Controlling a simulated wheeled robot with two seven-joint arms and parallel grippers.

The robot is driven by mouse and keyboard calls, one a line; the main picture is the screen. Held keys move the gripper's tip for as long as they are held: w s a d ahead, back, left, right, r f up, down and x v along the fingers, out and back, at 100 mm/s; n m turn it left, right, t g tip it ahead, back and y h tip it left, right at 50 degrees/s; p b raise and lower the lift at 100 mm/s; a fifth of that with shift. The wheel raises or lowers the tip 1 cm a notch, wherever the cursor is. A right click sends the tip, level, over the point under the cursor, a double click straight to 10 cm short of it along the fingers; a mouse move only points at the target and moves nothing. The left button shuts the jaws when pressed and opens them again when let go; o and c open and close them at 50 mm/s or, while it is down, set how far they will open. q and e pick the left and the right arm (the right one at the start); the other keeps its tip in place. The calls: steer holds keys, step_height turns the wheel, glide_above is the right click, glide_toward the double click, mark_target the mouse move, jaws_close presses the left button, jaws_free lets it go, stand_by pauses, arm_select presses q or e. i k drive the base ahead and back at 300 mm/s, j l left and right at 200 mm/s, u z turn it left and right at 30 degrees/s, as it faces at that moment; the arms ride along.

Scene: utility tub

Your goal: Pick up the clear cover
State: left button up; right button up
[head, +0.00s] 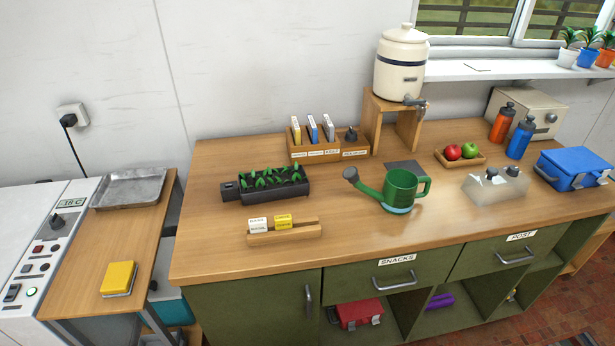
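The clear cover (490,190) looks like a translucent, box-shaped lid with two dark knobs on top. It sits on the right part of the wooden counter, between the green watering can (398,187) and the blue lunch box (573,168). A black tray of green seedlings (273,193) stands uncovered on the left half of the counter. Neither of my grippers shows in the head view.
A small wooden tray with red and green apples (453,153) lies behind the cover. Orange and blue bottles (520,138) stand behind it to the right. A wooden label holder (284,235) sits near the front edge. The counter in front of the cover is clear.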

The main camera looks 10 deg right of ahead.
mark_target(490, 186)
steer(key=z, duration=1.45)
steer(key=i+l+u, duration=0.1)
steer(key=i+l, duration=0.5)
steer(key=l, duration=0.2)
steer(key=u, duration=0.05)
